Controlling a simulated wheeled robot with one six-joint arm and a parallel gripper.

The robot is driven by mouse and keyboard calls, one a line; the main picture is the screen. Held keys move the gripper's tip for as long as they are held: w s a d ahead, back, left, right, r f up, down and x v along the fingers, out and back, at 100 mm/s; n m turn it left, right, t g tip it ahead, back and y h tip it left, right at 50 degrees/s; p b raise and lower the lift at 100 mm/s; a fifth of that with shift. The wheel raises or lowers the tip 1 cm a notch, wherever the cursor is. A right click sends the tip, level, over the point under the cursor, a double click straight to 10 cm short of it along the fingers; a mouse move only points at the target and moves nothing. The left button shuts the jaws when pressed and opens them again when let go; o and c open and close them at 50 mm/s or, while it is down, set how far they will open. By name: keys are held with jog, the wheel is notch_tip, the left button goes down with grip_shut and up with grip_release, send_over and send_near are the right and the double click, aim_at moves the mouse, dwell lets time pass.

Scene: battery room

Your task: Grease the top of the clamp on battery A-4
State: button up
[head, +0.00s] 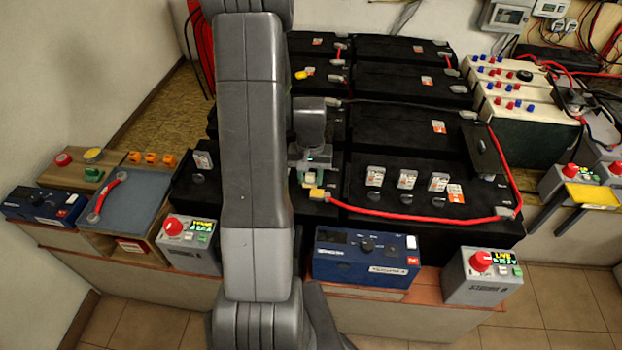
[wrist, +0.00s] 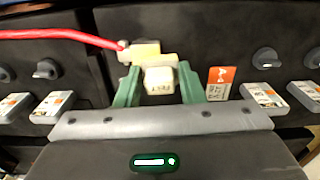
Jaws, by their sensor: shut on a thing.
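In the head view my gripper (head: 311,172) is over the front black battery, close behind the yellow clamp (head: 318,194).
Black batteries (head: 400,128) fill the bench, with grey-white tagged caps (head: 407,178) on the front one. A red cable (head: 400,216) runs along its front edge. A blue instrument box (head: 366,256) and a grey box with a red button (head: 482,275) stand in front.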

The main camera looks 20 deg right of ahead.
jog(key=shift+r+p, duration=1.25)
jog(key=shift+r, duration=1)
